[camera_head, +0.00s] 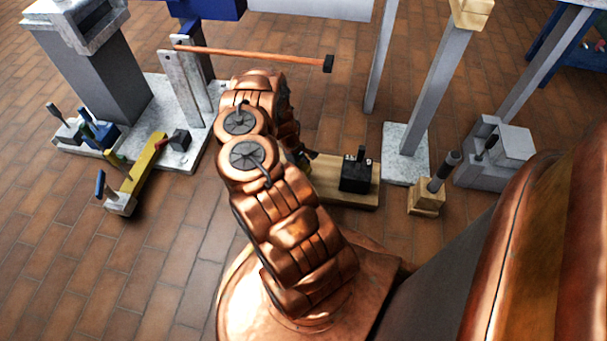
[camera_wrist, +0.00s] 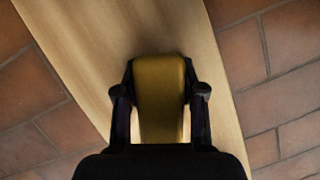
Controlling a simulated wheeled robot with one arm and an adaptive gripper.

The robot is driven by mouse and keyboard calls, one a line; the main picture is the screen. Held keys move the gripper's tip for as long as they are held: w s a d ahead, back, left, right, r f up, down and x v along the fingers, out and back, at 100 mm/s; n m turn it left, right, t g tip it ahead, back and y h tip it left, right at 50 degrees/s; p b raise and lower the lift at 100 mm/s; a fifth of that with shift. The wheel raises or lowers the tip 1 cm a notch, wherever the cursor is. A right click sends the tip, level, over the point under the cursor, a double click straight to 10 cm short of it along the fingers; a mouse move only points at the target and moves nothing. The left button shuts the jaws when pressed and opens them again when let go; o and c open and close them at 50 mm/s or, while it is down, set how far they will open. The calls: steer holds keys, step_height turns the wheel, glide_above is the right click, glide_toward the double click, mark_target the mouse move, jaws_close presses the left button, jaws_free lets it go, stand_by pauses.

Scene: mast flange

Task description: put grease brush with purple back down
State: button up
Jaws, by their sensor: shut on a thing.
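In the wrist view my gripper (camera_wrist: 160,100) is shut on a mustard-yellow, rounded thing, which I take for the grease brush (camera_wrist: 160,95). No purple shows on it, and its lower end is hidden. It is over a pale wooden board (camera_wrist: 85,45); I cannot tell whether it touches the board. In the head view my copper arm hides most of my gripper and the held thing. The wooden board (camera_head: 335,199) shows there just right of my arm.
A black block (camera_head: 358,175) with an upright handle stands on the board's right part. A small wooden block (camera_head: 426,199) with a dark-handled tool stands further right. A yellow bar (camera_head: 143,165) lies at left. An orange rod (camera_head: 255,56) reaches across behind my arm. Brick floor is clear at lower left.

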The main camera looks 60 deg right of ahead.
steer(key=shift+f, duration=0.5)
steer(key=shift+f, duration=0.15)
steer(key=o, duration=1)
